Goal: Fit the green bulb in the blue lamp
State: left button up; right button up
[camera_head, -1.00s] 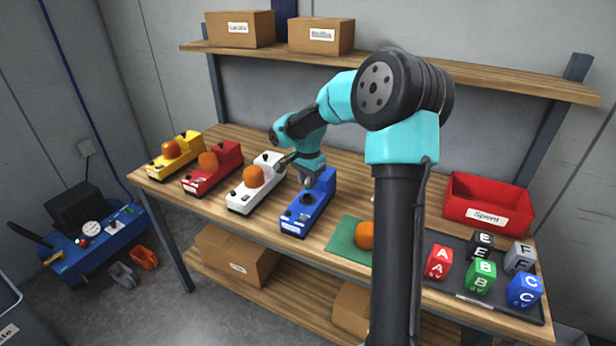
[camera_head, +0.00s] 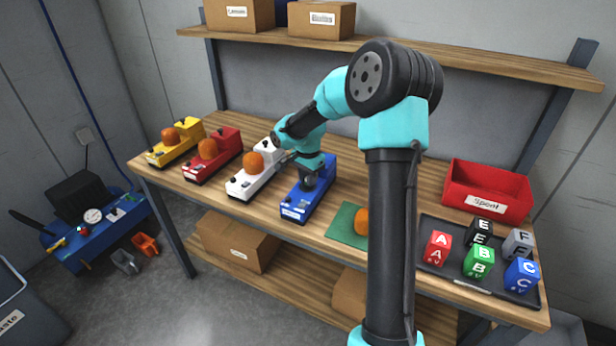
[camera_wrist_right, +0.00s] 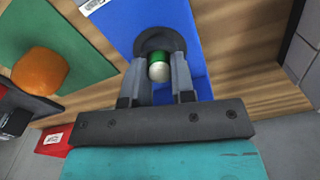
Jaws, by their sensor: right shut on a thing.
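The blue lamp (camera_head: 296,207) stands on the wooden bench, right of the white lamp, without an orange dome on it. Its dark round socket (camera_wrist_right: 157,40) shows in the right wrist view. My right gripper (camera_head: 308,184) is directly over the socket. In the right wrist view the gripper (camera_wrist_right: 161,68) is shut on the green bulb (camera_wrist_right: 158,58), which has a green body and a pale end. The bulb is at the socket; how deep it sits I cannot tell. In the head view the gripper hides the bulb. My left gripper is not in view.
An orange dome (camera_head: 362,222) lies on a green mat (camera_head: 340,228). White (camera_head: 240,190), red (camera_head: 197,174) and yellow (camera_head: 160,156) lamps stand to the left. A red "Spent" bin (camera_head: 487,205) and a dark tray (camera_head: 433,258) of lettered blocks are to the right.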

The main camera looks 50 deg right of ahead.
jog(key=o, duration=1)
jog(key=shift+c, duration=0.2)
notch_tip(320, 180, up, 17)
jog(key=shift+r, duration=0.15)
dwell(0.9)
